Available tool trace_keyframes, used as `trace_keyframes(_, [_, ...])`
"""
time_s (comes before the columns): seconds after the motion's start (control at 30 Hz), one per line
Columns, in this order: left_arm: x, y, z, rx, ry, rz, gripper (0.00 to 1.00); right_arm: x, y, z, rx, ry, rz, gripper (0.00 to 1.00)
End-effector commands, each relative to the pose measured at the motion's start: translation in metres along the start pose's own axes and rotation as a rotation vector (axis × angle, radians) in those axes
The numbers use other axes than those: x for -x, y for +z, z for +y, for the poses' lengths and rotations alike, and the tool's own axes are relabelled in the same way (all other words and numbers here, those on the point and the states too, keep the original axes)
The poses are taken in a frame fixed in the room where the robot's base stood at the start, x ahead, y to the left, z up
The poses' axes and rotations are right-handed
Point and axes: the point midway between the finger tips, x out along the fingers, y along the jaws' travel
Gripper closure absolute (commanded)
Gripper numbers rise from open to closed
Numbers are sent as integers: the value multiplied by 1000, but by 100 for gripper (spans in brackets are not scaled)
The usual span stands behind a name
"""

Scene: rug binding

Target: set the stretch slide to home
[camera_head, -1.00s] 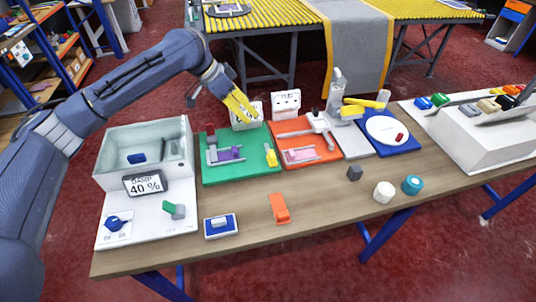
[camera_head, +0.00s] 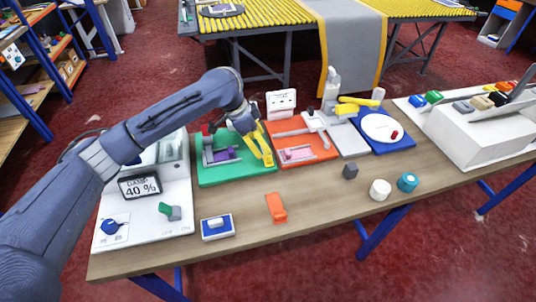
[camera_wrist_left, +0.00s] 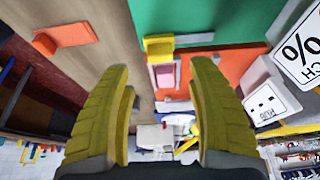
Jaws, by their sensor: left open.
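The green board (camera_head: 222,177) holds a grey fixture (camera_head: 208,153) with a purple block (camera_head: 224,155). A yellow slide piece (camera_wrist_left: 159,46) shows at the green board's edge in the left wrist view; I take it for the stretch slide, though no label on it is readable. In the head view my fingers cover it. My left gripper (camera_head: 262,160) is open, its yellow fingers pointing down over the green board's right side. In the left wrist view, the gripper (camera_wrist_left: 160,72) shows nothing clasped; the slide piece appears beyond and between the fingertips. My right gripper is not in view.
The orange board (camera_head: 322,153) with a pink block (camera_head: 298,154) adjoins on the right. White signs (camera_wrist_left: 262,100) stand behind the boards. A damp panel reading 40 % (camera_head: 140,186) stands left.

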Motion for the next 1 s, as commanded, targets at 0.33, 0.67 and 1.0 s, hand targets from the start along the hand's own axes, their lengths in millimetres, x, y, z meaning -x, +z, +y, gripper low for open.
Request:
trace_keyframes(0.33, [-52, 0, 0, 1, 2, 0, 42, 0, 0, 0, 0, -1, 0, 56])
trace_keyframes(0.67, [-71, 0, 0, 1, 0, 1, 42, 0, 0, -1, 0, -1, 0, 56])
trace_keyframes(1.0, [-72, 0, 0, 1, 0, 0, 41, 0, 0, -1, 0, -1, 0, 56])
